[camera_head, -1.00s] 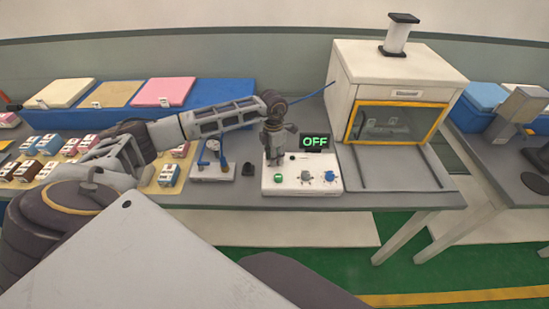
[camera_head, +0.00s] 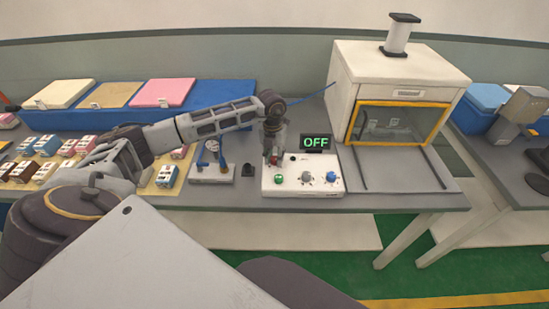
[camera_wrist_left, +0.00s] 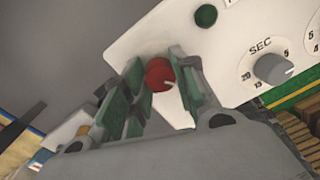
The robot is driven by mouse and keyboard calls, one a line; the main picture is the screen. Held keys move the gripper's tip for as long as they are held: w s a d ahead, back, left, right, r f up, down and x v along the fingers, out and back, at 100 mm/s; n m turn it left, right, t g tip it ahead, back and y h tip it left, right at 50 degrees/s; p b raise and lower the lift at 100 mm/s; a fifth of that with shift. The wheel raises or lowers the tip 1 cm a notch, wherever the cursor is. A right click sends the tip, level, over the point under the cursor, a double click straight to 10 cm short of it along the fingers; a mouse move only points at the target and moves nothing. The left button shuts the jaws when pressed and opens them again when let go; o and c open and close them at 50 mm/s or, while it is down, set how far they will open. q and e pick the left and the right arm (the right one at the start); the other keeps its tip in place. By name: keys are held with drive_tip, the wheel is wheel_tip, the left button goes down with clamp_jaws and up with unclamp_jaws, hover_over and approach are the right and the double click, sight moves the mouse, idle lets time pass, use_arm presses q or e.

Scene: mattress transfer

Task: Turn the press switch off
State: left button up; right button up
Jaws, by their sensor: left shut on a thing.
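The white control box (camera_head: 304,187) stands on the grey bench with a green button, a grey knob and a blue knob on its face. Its display (camera_head: 315,142) reads OFF in green letters. My left gripper (camera_head: 272,157) points down at the box's back left corner. In the left wrist view, its green-padded fingers are shut on the round red press switch (camera_wrist_left: 159,74), one on each side. The green button (camera_wrist_left: 206,15) and the grey knob marked SEC (camera_wrist_left: 273,69) lie apart from the fingers. My right gripper is out of view.
A white cabinet with a yellow-framed window (camera_head: 397,122) stands right of the box. A small stand with blue parts (camera_head: 212,172) and a black piece (camera_head: 248,170) sit to the left. Several small cartons and lidded bins lie farther left.

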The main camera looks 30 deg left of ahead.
sight(273, 158)
use_arm(q)
drive_tip(key=shift+n, duration=0.8)
drive_tip(key=o, duration=1.1)
drive_tip(key=shift+c, duration=0.2)
wheel_tip(273, 158, up, 12)
drive_tip(key=shift+a, duration=0.3)
drive_tip(key=shift+s, duration=0.1)
